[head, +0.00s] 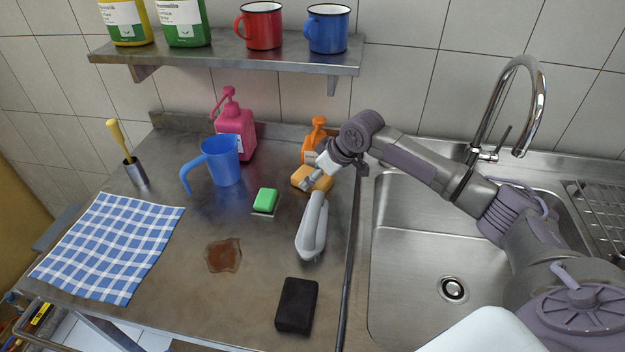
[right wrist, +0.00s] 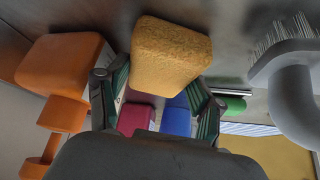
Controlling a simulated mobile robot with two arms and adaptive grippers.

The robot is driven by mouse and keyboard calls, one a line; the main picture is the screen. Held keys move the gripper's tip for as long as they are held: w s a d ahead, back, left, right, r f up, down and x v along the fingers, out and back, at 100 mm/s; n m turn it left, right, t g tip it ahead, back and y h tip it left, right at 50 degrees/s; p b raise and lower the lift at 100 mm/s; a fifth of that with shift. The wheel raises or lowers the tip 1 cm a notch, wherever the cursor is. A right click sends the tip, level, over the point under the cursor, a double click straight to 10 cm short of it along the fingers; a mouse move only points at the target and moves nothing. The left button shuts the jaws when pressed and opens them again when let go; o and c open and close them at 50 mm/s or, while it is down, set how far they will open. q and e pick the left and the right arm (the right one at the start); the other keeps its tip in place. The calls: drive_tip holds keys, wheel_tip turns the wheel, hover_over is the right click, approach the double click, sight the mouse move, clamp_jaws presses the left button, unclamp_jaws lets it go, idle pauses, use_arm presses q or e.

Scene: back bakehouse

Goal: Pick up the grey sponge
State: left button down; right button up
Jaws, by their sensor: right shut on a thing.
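A dark, near-black block that looks like a sponge (head: 296,305) lies flat on the steel counter near its front edge. No other grey sponge shows. My right gripper (head: 315,182) is at the back right of the counter, well away from the dark block. It is shut on a yellow-orange sponge (head: 303,174), which sits between its fingers in the right wrist view (right wrist: 170,52). I cannot tell whether this sponge is off the counter. My left gripper is not in view.
A grey brush (head: 312,228) lies between the right gripper and the dark block. An orange pump bottle (head: 312,146) stands behind. A green block (head: 265,199), blue jug (head: 222,160), brown spill (head: 223,255) and checked cloth (head: 112,245) are left. The sink (head: 430,235) is right.

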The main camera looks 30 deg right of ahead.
sight(307, 173)
drive_tip(key=shift+r, duration=0.5)
drive_tip(key=r, duration=0.2)
drive_tip(key=r+b, duration=0.1)
drive_tip(key=shift+s+d+r, duration=0.2)
drive_tip(key=shift+s+d, duration=0.05)
drive_tip(key=s+d+r+b, duration=0.2)
drive_tip(key=s+d+r, duration=0.3)
drive_tip(key=s, duration=0.5)
drive_tip(key=shift+r, duration=0.85)
drive_tip(key=shift+w, duration=0.1)
drive_tip(key=shift+o, duration=1.4)
drive_tip(key=c, duration=0.5)
